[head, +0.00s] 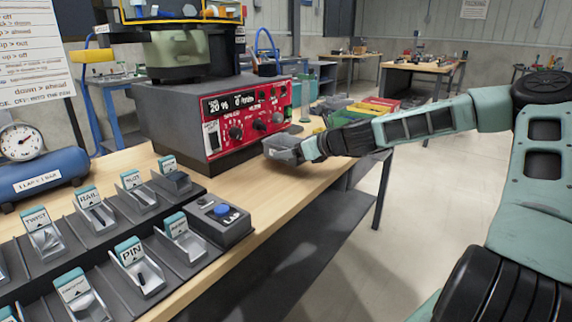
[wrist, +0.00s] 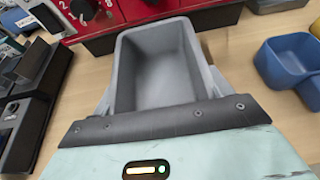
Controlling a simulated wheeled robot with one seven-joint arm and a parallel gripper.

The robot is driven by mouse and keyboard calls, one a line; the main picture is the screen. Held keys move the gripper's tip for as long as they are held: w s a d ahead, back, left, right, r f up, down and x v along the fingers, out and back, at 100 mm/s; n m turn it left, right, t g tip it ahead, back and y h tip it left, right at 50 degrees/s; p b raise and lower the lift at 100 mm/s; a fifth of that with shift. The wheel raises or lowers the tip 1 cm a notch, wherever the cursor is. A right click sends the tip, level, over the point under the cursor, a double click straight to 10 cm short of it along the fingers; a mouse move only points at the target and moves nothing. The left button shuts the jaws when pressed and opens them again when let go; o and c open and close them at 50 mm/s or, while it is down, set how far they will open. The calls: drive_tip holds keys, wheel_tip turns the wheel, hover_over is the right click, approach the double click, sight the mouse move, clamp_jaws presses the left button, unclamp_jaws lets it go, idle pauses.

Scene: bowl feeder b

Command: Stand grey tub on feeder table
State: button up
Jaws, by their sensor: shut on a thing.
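The grey tub (head: 284,150) is at the end of my arm, in front of the red control panel in the head view. In the wrist view the empty tub (wrist: 160,70) opens toward the camera. My gripper (head: 306,150) is shut on the tub's near side; its fingers are mostly hidden in the wrist view. The tub is over the right part of the wooden feeder table (head: 235,180). I cannot tell whether its base touches the tabletop.
The feeder's red control box (head: 250,118) stands just behind the tub. A blue scoop-like container (wrist: 290,65) lies to the right in the wrist view. Labelled part chutes (head: 130,262) and a blue-button box (head: 218,220) fill the left and front. Coloured bins (head: 360,108) stand beyond my gripper.

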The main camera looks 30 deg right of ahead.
sight(293, 172)
drive_tip(key=shift+f+b, duration=0.6)
drive_tip(key=shift+f, duration=1.5)
drive_tip(key=shift+f, duration=0.15)
drive_tip(key=o, duration=1.1)
drive_tip(key=shift+c, duration=0.2)
drive_tip(key=shift+s+d+r, duration=0.2)
drive_tip(key=shift+s+r, duration=0.1)
drive_tip(key=shift+r, duration=0.05)
drive_tip(key=p+v, duration=0.2)
drive_tip(key=v, duration=0.9)
drive_tip(key=shift+s+p, duration=0.2)
drive_tip(key=shift+p, duration=0.15)
